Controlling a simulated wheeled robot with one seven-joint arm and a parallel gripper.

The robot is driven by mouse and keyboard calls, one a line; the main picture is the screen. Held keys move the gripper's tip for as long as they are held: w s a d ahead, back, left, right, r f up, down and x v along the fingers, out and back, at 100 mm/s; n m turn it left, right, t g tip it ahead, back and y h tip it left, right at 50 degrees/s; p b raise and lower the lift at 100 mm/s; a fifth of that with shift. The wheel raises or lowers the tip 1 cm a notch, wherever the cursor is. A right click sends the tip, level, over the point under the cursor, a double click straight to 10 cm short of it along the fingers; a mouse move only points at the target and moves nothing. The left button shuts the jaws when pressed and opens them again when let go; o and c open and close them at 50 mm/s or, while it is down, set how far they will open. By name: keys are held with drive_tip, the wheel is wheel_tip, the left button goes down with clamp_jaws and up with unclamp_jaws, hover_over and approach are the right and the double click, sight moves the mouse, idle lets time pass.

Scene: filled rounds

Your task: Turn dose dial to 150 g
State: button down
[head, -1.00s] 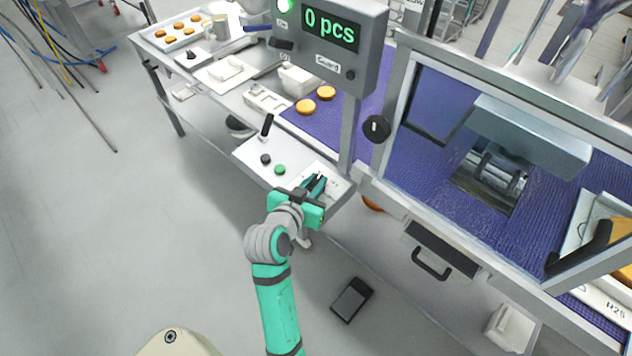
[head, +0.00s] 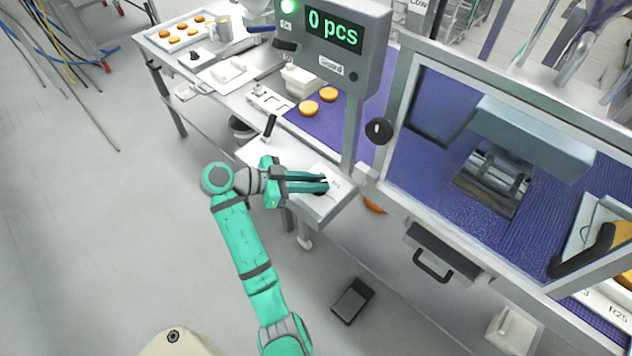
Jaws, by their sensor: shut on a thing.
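My gripper (head: 323,184) reaches in from the left over the sloped control panel (head: 318,205) at the near end of the line. Its teal fingers are shut on the dose dial (head: 320,192), a small dark knob on the panel's white plate. The fingers cover most of the dial, and I cannot read its pointer. A few scale marks show on the white plate to the right of the fingertips, too small to read.
A black lever (head: 270,126) stands on the panel behind my gripper. A display (head: 335,31) reading "0 pcs" hangs above, its post right of the panel. A black knob (head: 379,131) sits on the guard frame. Open floor lies to the left.

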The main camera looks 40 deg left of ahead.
drive_tip(key=shift+a+f+m+g+h, duration=0.1)
drive_tip(key=shift+m+g+h, duration=0.95)
drive_tip(key=shift+m+g, duration=0.35)
drive_tip(key=shift+a+f+m+g+h, duration=0.1)
drive_tip(key=shift+m+g+h, duration=0.95)
drive_tip(key=shift+m+g, duration=0.3)
drive_tip(key=shift+w+m+g+h, duration=0.15)
drive_tip(key=shift+m+g+h, duration=0.35)
drive_tip(key=shift+m+g, duration=0.85)
drive_tip(key=shift+d+m, duration=0.15)
drive_tip(key=shift+m, duration=0.15)
drive_tip(key=c, duration=1.7)
unclamp_jaws()
drive_tip(key=shift+r, duration=0.1)
drive_tip(key=shift+r, duration=0.1)
drive_tip(key=v, duration=1)
drive_tip(key=shift+w+a, duration=0.15)
drive_tip(key=shift+a, duration=0.3)
